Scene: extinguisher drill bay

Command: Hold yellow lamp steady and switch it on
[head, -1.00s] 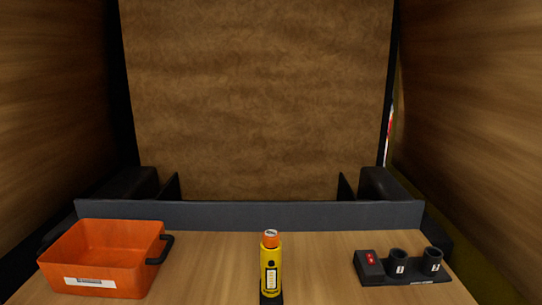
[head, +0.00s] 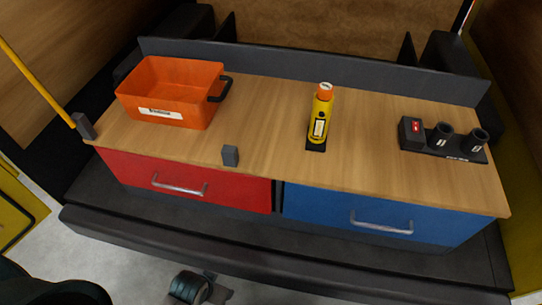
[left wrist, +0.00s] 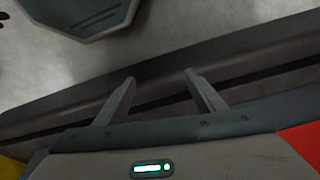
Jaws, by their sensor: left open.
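The yellow lamp (head: 321,115), with an orange top and a pale label, stands upright on a small black base (head: 316,145) on the wooden counter (head: 265,125), right of its middle. No gripper touches it. My left gripper (left wrist: 159,76) shows in the left wrist view, its two fingers apart and nothing between them. It is over a dark ledge and grey floor, away from the lamp. The lamp is not in the left wrist view. My right gripper is not in view.
An orange bin (head: 142,88) stands at the counter's left. A black holder (head: 445,152) with two cups and a red switch sits at the right. Below are red (head: 215,186) and blue (head: 330,208) drawers.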

